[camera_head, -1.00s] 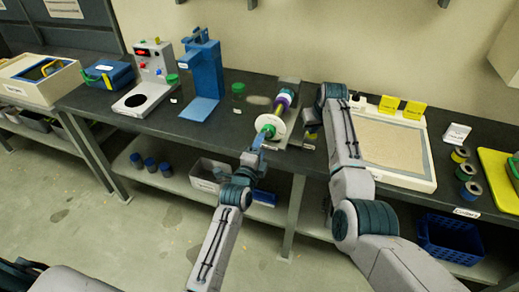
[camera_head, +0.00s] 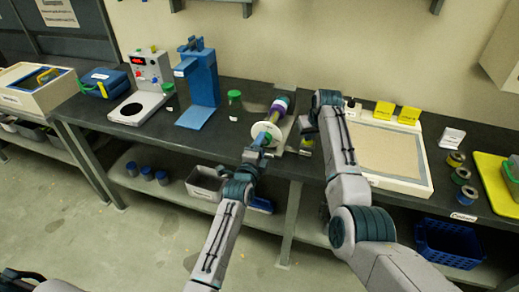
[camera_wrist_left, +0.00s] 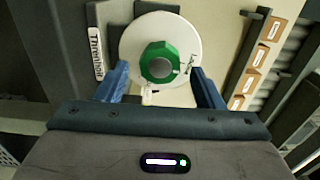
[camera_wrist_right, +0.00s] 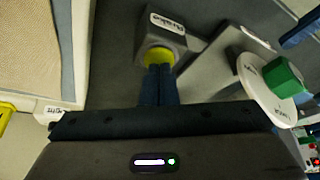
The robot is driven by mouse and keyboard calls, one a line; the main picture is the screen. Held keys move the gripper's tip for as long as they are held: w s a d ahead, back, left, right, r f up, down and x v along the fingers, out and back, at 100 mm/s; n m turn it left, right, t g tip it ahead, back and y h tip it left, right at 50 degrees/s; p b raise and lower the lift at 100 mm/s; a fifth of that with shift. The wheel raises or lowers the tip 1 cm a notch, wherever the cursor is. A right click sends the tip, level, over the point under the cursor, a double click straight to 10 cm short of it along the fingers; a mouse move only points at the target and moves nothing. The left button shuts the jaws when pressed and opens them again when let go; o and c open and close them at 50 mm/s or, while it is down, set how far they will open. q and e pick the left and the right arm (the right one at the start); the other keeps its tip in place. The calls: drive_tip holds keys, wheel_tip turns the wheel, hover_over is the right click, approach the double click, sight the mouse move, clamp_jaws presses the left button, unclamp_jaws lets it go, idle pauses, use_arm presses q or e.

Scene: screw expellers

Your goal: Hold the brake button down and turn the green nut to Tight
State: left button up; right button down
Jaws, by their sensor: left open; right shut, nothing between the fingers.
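The green nut (camera_wrist_left: 160,62) sits in the middle of a white round plate (camera_wrist_left: 135,40) on the expeller's near end. The nut also shows in the right wrist view (camera_wrist_right: 284,75) and the head view (camera_head: 264,138). My left gripper (camera_wrist_left: 160,92) is open, its blue fingers on either side below the nut, which appears just ahead of them. The yellow brake button (camera_wrist_right: 160,57) is on a grey block labelled Brake (camera_wrist_right: 165,32). My right gripper (camera_wrist_right: 158,72) is shut and empty, its fingertips at the button, apparently touching it. How far the button is pressed I cannot tell.
A sand-coloured tray (camera_head: 432,182) stands right of the brake block. A green-lidded jar (camera_head: 234,98) and a blue stand (camera_head: 200,85) are to the left. A label reading Threshold (camera_wrist_left: 97,45) lies beside the plate.

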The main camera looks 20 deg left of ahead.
use_arm(q)
drive_tip(key=shift+w, duration=1.6)
idle(0.6)
drive_tip(key=shift+s, duration=0.15)
idle(0.3)
drive_tip(key=c, duration=0.7)
drive_tip(key=m, duration=0.4)
drive_tip(key=shift+c, duration=0.2)
drive_tip(key=m, duration=0.4)
